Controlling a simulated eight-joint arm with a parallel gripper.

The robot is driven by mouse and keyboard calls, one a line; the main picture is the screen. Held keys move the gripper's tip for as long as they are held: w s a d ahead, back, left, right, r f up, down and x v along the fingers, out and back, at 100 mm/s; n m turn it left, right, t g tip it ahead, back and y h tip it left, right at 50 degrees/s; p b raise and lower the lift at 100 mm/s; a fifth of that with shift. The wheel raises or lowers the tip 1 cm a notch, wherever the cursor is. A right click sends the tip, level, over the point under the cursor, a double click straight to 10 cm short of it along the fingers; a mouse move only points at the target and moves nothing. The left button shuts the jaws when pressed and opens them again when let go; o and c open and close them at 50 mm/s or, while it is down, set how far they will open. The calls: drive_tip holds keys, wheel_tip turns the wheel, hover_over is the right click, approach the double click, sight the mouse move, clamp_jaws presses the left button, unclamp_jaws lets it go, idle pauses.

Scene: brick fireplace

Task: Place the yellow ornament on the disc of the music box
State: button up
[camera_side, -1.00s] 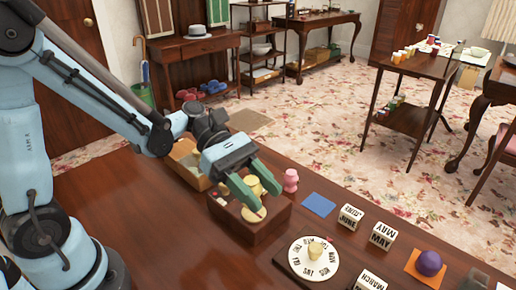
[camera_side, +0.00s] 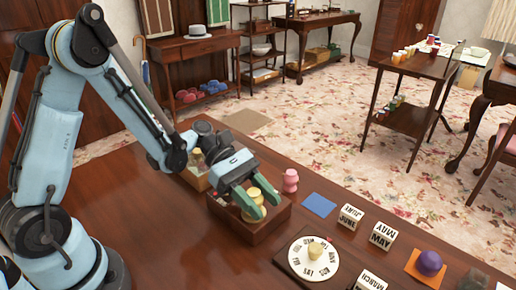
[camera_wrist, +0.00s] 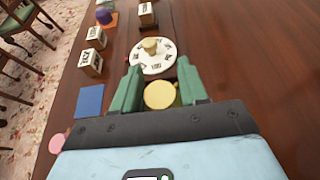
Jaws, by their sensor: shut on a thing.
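My gripper (camera_side: 256,201) with green fingers is shut on the yellow ornament (camera_side: 255,193), which is small and rounded. In the wrist view the yellow ornament (camera_wrist: 160,95) shows from above between the two fingers (camera_wrist: 160,90). It is over the open wooden music box (camera_side: 253,232), upright and low at the music box's yellow disc (camera_side: 253,215). The fingers cover part of both, so I cannot tell for sure whether ornament and disc touch.
A weekday dial (camera_side: 313,258) with a yellow knob lies right of the box. A pink piece (camera_side: 290,181), blue square (camera_side: 319,205), month blocks (camera_side: 382,236) and purple piece (camera_side: 429,262) on an orange square are nearby. Bare tabletop lies in front.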

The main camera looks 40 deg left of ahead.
drive_tip(key=shift+f, duration=0.15)
drive_tip(key=o, duration=1.1)
drive_tip(key=shift+c, duration=0.2)
drive_tip(key=shift+r, duration=0.2)
drive_tip(key=v, duration=1.1)
drive_tip(key=shift+a+r, duration=0.2)
drive_tip(key=shift+a, duration=0.15)
drive_tip(key=s+m+t+y, duration=0.1)
drive_tip(key=m+t+y, duration=0.1)
drive_tip(key=m+y, duration=0.2)
drive_tip(key=s+a+r+m+t+y, duration=0.1)
drive_tip(key=m+t+y, duration=0.1)
drive_tip(key=m+y, duration=0.3)
drive_tip(key=s+m+t+y, duration=0.2)
drive_tip(key=m+t+y, duration=0.1)
drive_tip(key=m, duration=0.6)
drive_tip(key=shift+s+a+r+y, duration=0.15)
drive_tip(key=shift+r+y, duration=0.25)
drive_tip(key=shift+y, duration=0.4)
